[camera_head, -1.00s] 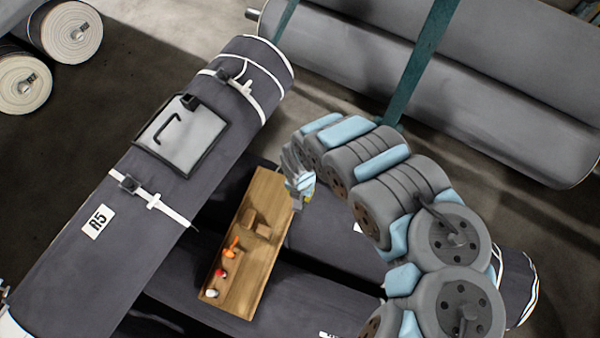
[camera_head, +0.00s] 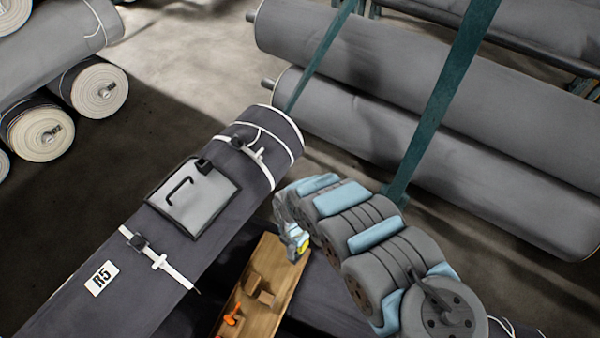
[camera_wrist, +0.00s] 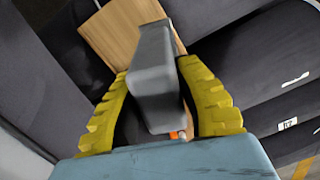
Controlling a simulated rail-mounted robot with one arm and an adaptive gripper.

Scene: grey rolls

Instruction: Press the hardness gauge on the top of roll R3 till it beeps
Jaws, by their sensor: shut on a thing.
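My gripper (camera_head: 300,246) is at the upper right edge of the wooden tray. In the wrist view its yellow fingers (camera_wrist: 160,110) are shut around a grey block-shaped tool (camera_wrist: 155,75), which looks like the hardness gauge. The tool's far end points over the tray; its face and any reading are not visible. A large dark roll labelled R5 (camera_head: 70,300) lies on the left. Other dark rolls lie beneath the tray and at right in the wrist view (camera_wrist: 255,75). A small white label (camera_wrist: 288,124) there is too small to read, so I cannot tell which is R3.
The wooden tray (camera_head: 249,310) holds small blocks and an orange item (camera_head: 232,315). A grey flat case (camera_head: 195,197) with a handle and white straps sit on R5. More rolls (camera_head: 100,88) are at upper left.

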